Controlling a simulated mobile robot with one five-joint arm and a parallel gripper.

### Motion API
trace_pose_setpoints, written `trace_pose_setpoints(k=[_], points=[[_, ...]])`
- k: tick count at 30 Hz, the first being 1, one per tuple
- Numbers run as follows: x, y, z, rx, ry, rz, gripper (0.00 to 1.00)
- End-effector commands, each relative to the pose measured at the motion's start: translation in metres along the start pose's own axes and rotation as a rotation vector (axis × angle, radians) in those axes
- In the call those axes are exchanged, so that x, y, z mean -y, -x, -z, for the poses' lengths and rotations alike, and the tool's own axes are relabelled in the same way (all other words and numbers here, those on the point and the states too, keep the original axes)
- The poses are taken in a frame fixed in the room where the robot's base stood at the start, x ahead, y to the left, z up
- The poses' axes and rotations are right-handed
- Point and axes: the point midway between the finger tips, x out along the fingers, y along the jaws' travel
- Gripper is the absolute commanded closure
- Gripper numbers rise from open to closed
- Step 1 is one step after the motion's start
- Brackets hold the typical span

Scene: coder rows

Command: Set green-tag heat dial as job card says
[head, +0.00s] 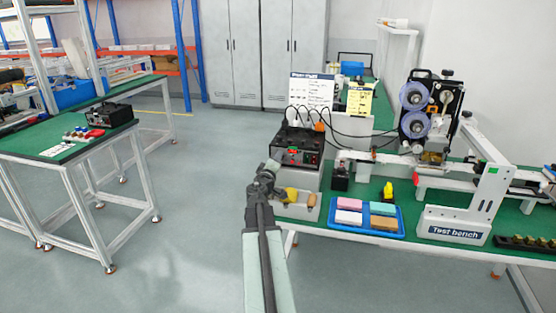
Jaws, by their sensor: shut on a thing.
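A black control box (298,141) stands on a grey stand at the left end of the green test bench. Its front panel has small green and red marks, too small to read. My gripper (272,164) is at the left front of this box, shut at its lower left corner. The thing between the jaws looks like a dial, but the jaws hide it and its setting. I cannot make out a green tag clearly. A white card with a dark header (311,91) stands behind the box, beside a yellow card (359,101). Their writing is too small to read.
A blue tray (363,231) with coloured blocks and a bin with yellow and brown items (297,202) sit right of my arm. The coder with purple reels (415,110) stands further right. Another green table (70,143) is at left. Floor between is clear.

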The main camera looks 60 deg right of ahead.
Motion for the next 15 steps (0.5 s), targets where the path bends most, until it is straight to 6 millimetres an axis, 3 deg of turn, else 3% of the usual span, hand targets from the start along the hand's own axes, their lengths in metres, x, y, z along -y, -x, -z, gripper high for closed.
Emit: trace_pose_setpoints(k=[15], points=[[0.0025,0.0018,0.0029,-0.006,-0.123,0.005,1.0]])
